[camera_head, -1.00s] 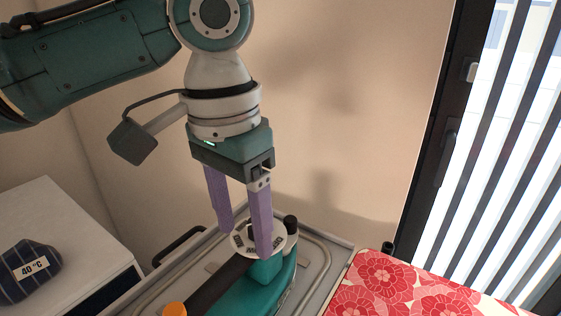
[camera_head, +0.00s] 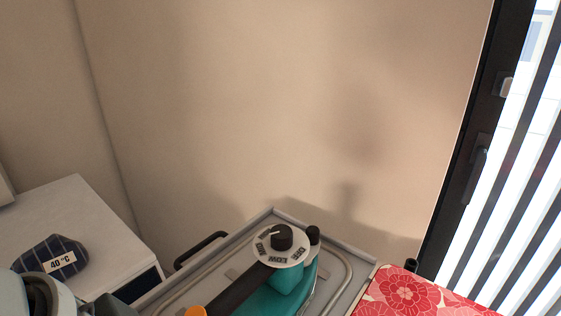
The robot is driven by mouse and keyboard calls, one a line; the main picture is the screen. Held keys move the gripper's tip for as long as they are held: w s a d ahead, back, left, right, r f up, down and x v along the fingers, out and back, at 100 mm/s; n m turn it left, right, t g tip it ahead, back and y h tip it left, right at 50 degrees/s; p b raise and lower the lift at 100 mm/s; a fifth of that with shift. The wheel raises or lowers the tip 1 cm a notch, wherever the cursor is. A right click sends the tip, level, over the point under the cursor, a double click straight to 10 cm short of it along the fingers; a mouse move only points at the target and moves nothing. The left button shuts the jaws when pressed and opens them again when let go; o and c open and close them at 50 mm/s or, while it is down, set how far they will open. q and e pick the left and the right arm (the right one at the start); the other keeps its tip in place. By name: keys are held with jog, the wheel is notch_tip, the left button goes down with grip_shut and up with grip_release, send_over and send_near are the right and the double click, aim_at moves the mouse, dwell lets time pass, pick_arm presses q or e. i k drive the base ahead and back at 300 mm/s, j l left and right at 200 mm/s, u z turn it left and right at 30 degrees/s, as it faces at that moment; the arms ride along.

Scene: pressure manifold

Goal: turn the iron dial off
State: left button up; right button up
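The iron dial (camera_head: 281,237) is a black knob on a white disc (camera_head: 290,254) with printed words, among them LOW. A light mark on the knob points left in the picture; I cannot tell for sure which word it meets. The dial sits on the teal iron (camera_head: 285,289), which rests on a grey metal tray (camera_head: 229,247).
A white cabinet (camera_head: 84,216) at left holds a dark striped bundle labelled 40 °C (camera_head: 58,257). A red floral cloth (camera_head: 405,291) lies right of the tray. An orange part (camera_head: 195,311) shows at the bottom. A wall stands behind, with a blinded window (camera_head: 525,180) at right.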

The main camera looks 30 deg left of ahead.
aim_at(280, 236)
jog(key=j+u, duration=0.1)
jog(key=u, duration=0.35)
jog(key=j+u, duration=0.1)
jog(key=u, duration=0.3)
jog(key=i, duration=0.05)
